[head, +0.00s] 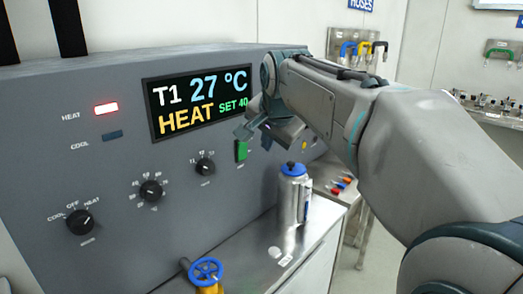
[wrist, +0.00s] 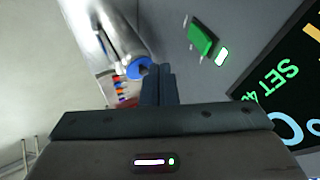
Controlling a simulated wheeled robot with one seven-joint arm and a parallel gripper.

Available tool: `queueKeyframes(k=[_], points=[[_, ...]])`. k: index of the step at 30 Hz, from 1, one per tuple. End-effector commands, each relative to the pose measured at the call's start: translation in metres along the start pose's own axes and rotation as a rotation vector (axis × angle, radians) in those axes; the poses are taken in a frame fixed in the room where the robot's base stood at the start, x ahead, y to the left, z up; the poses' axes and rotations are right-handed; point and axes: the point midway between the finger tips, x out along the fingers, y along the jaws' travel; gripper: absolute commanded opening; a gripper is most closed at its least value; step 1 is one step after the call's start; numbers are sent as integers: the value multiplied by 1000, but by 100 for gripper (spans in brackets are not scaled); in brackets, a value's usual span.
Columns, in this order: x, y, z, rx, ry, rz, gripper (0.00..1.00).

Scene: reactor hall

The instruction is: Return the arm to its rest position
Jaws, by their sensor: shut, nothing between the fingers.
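My arm reaches in from the right in the head view. My gripper (head: 248,128) is close in front of the control panel (head: 60,165), near the green switch (head: 241,150) below the display's lower right corner. In the wrist view my gripper's fingers (wrist: 159,85) are together with nothing between them, and the green switch (wrist: 200,39) is to their right, apart from them. The display (head: 198,102) reads T1 27 °C, HEAT, SET 40. The red HEAT lamp (head: 106,109) is lit; the COOL lamp (head: 112,135) is dark.
A metal bottle with a blue cap (head: 293,190) stands on the steel counter (head: 240,250) below my gripper. A blue valve wheel (head: 206,271) is at the counter's front. Several knobs (head: 151,190) stick out of the panel. A hose rack (head: 357,46) hangs on the back wall.

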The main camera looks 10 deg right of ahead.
Motion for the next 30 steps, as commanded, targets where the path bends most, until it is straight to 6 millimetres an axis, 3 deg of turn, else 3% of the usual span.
queueKeyframes(k=[17, 23, 30], points=[[-6, 3, 5, -14, -7, 3, 0], [13, 62, 58, -243, -99, 66, 0], [35, 158, 145, -603, -253, 130, 0]])
